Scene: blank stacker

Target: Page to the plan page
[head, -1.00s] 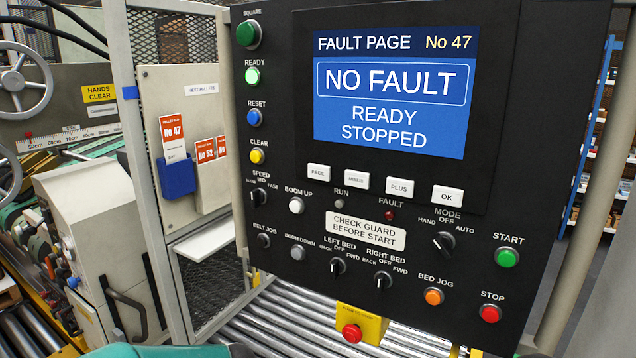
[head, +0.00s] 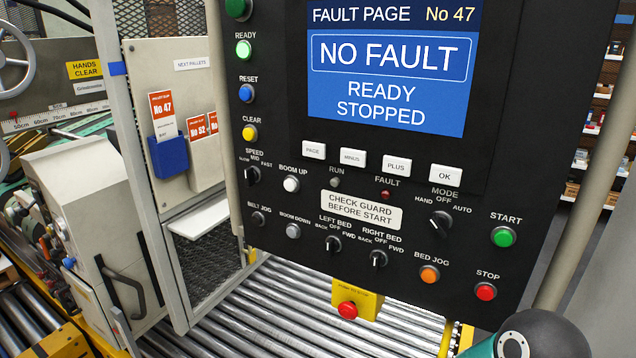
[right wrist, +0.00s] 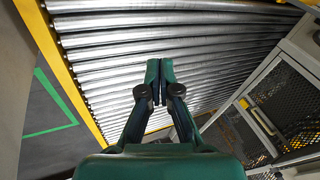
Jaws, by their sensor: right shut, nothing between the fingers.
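The control panel's screen (head: 388,70) reads FAULT PAGE, No 47, NO FAULT, READY STOPPED. The white PAGE button (head: 313,150) is below the screen at its left. The MINUS button (head: 353,158), PLUS button (head: 396,166) and OK button (head: 445,174) run to its right. In the right wrist view my right gripper (right wrist: 159,66) is shut and empty, with the roller bed beyond it. In the head view only a rounded green and dark part of my arm shows at the bottom right, well below the buttons. My left gripper is not in view.
The black panel (head: 300,255) also carries knobs, lamps and push buttons, with a red STOP button (head: 486,292) at lower right and a red button on a yellow box (head: 347,310) below. A roller bed (head: 270,310) lies underneath. A mesh guard frame (head: 150,200) stands left.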

